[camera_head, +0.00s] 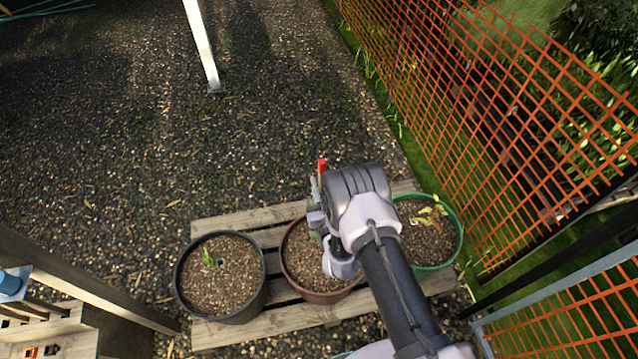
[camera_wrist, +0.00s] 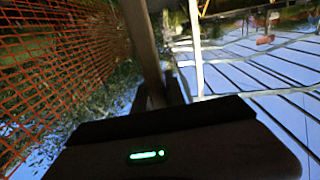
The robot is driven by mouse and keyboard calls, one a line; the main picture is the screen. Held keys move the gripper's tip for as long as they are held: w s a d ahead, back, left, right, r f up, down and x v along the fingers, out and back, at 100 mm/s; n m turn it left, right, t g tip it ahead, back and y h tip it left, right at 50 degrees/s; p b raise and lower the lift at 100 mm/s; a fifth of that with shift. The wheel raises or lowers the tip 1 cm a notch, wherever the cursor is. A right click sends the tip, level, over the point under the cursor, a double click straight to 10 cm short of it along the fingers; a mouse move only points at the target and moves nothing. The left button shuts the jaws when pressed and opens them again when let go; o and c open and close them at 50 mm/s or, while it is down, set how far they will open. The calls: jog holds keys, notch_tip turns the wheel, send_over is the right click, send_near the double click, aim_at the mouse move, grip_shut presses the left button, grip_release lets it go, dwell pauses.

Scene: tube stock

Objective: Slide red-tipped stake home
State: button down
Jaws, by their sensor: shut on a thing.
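The red-tipped stake (camera_head: 322,165) shows only by its red upper end, just above my gripper in the head view. My gripper (camera_head: 317,195) is shut on it, over the far part of the middle brown pot (camera_head: 316,298). My wrist and arm hide much of that pot and the stake's lower part, so I cannot tell whether the stake touches the soil. In the wrist view, a brown upright bar (camera_wrist: 143,45) rises beyond the dark gripper body; I cannot tell whether it is the stake.
A black pot (camera_head: 250,306) with a green seedling (camera_head: 208,258) stands left, and a green pot (camera_head: 460,235) with yellowish leaves stands right. All three pots stand on a wooden pallet (camera_head: 215,335). Orange mesh fencing (camera_head: 520,120) runs along the right. Gravel beyond the pallet is open, with a white post (camera_head: 203,45).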

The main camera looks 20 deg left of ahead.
jog(key=shift+f, duration=0.1)
jog(key=shift+f+b, duration=0.75)
jog(key=shift+f, duration=0.05)
jog(key=shift+f+b, duration=1.25)
jog(key=shift+f, duration=0.35)
notch_tip(320, 180, down, 3)
jog(key=shift+r+b, duration=0.1)
jog(key=shift+b, duration=0.85)
